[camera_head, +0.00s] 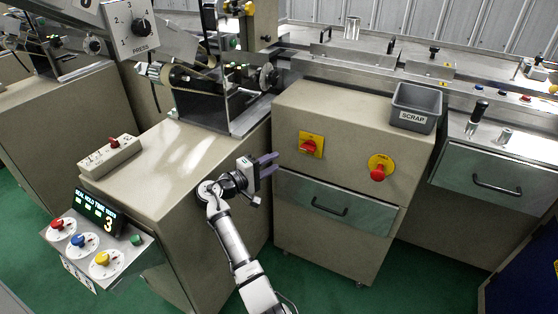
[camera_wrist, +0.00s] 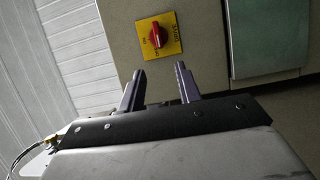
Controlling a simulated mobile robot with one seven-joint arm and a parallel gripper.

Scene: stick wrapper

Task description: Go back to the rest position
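My gripper (camera_head: 269,163) is in the middle of the head view, in front of the machine cabinets, with its fingers pointing right. In the wrist view my gripper (camera_wrist: 159,88) shows two grey-purple fingers standing apart with nothing between them. Beyond the fingertips is a red rotary switch on a yellow plate (camera_wrist: 171,46). The same switch plate (camera_head: 319,148) is on the beige cabinet to the right of the gripper in the head view. The gripper appears apart from it.
A beige cabinet (camera_head: 290,217) with a drawer and a red emergency button (camera_head: 377,173) stands right of my gripper. A grey SCRAP bin (camera_head: 399,97) sits on top. A control panel with knobs (camera_head: 131,254) juts out at the lower left. Green floor (camera_head: 330,290) is open in front.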

